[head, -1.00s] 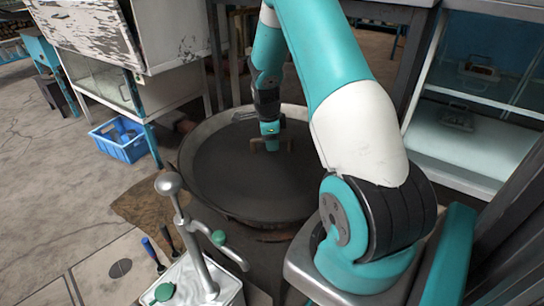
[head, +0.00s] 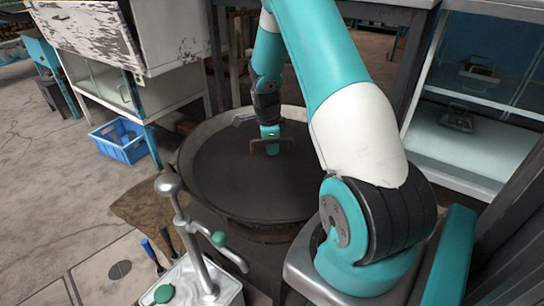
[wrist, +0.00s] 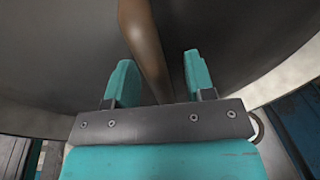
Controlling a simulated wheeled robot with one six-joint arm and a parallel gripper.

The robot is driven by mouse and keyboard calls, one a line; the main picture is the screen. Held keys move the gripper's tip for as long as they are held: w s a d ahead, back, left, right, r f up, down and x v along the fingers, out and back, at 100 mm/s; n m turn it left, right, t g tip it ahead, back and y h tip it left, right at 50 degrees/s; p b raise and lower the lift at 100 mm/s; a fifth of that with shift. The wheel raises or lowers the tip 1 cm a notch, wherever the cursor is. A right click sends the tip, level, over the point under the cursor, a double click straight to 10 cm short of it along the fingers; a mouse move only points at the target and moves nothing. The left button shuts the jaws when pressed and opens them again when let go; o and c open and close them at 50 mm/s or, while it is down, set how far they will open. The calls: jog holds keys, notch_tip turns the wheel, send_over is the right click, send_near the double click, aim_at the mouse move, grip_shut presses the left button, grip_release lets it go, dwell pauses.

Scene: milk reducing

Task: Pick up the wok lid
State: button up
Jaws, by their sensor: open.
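The wok lid (head: 235,180) is a wide, dark, flat disc lying inside the rim of a large wok, in the middle of the head view. Its brown arched handle (head: 286,146) stands near the far side of the lid. My gripper (head: 270,140) is down at that handle. In the wrist view, the handle (wrist: 143,40) runs between the two teal fingers of my open gripper (wrist: 158,75), with a gap on each side. The dark lid surface (wrist: 235,40) fills much of that view. The fingertips' height against the handle is hard to tell.
The wok's pale rim (head: 193,150) surrounds the lid. A metal lever device (head: 205,275) stands at the front left. A blue crate (head: 122,142) lies on the floor at left. A glass cabinet (head: 470,120) stands at right, and a table frame is behind the wok.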

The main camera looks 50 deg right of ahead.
jog(key=shift+c, duration=0.4)
grip_shut()
dwell(0.9)
